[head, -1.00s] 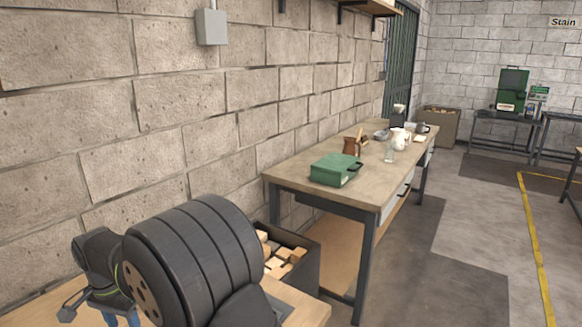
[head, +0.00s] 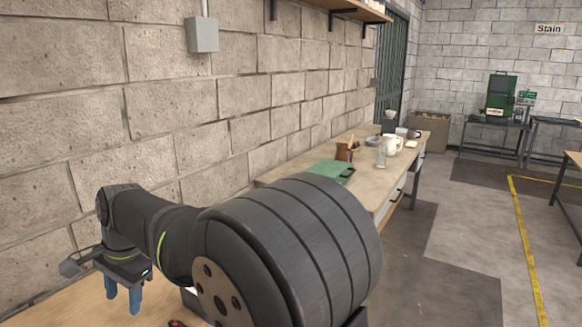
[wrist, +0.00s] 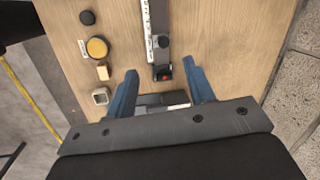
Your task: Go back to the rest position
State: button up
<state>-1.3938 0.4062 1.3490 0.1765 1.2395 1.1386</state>
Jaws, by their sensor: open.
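My gripper (head: 123,297) shows at the lower left of the head view, fingers pointing down over a wooden bench top (head: 65,303). Its two blue fingers are apart with nothing between them. In the wrist view my gripper (wrist: 160,88) is also open and empty above the wooden surface. Between and below the fingers lies a dark grey object with a white label (wrist: 165,101), partly hidden by the gripper body. My dark arm covers much of the lower middle of the head view.
In the wrist view a scale-marked rail with a black knob (wrist: 162,42) lies ahead of the fingers. A block wall (head: 60,130) stands behind.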

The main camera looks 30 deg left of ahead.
jog(key=shift+m+g+y, duration=0.3)
jog(key=shift+m+y, duration=0.6)
jog(key=shift+w+d+r, duration=0.25)
jog(key=shift+w+d, duration=0.05)
jog(key=shift+d, duration=0.35)
jog(key=shift+w+d+r, duration=0.3)
jog(key=shift+w+d, duration=0.05)
jog(key=shift+d, duration=0.25)
jog(key=shift+w+d+r, duration=0.25)
jog(key=shift+w+d, duration=0.05)
jog(key=shift+d, duration=0.35)
jog(key=shift+o, duration=1.3)
jog(key=o, duration=0.7)
jog(key=w, duration=0.3)
jog(key=shift+w+a+f, duration=0.1)
jog(key=shift+w+a, duration=0.05)
jog(key=shift+w, duration=0.25)
jog(key=shift+o, duration=0.8)
jog(key=w, duration=1)
jog(key=shift+w+d+f, duration=0.15)
jog(key=shift+d+f, duration=0.05)
jog(key=shift+d, duration=0.1)
jog(key=x, duration=0.9)
jog(key=shift+w+f, duration=0.2)
jog(key=shift+f, duration=0.25)
jog(key=shift+a, duration=0.15)
jog(key=v, duration=1)
